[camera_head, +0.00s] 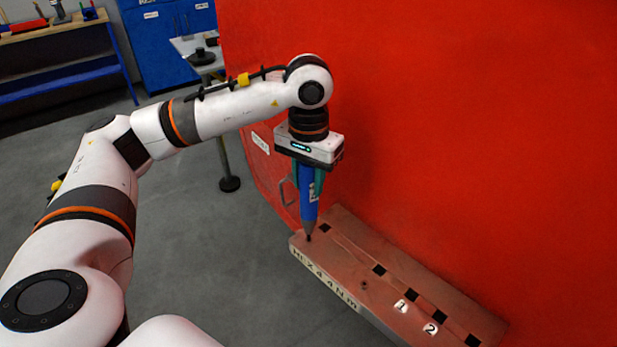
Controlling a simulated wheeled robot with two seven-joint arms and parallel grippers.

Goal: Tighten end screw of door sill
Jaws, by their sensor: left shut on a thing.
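The door sill (365,290) is a long reddish-brown plank at the foot of the red nosecone wall, with black square marks and the labels 1 and 2 on its top. My left gripper (311,178) is shut on a blue screwdriver-like tool (309,192), held nearly upright. The tool's dark tip (309,237) is at the far left end of the sill, touching it or just above; I cannot tell which. The end screw is not clearly seen under the tip. My right gripper is not in view.
The red nosecone wall (450,130) rises right behind the sill. A metal handle (285,192) is on it left of the tool. A workbench (60,40), blue cabinets (170,35) and a small table (190,45) stand at the back left.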

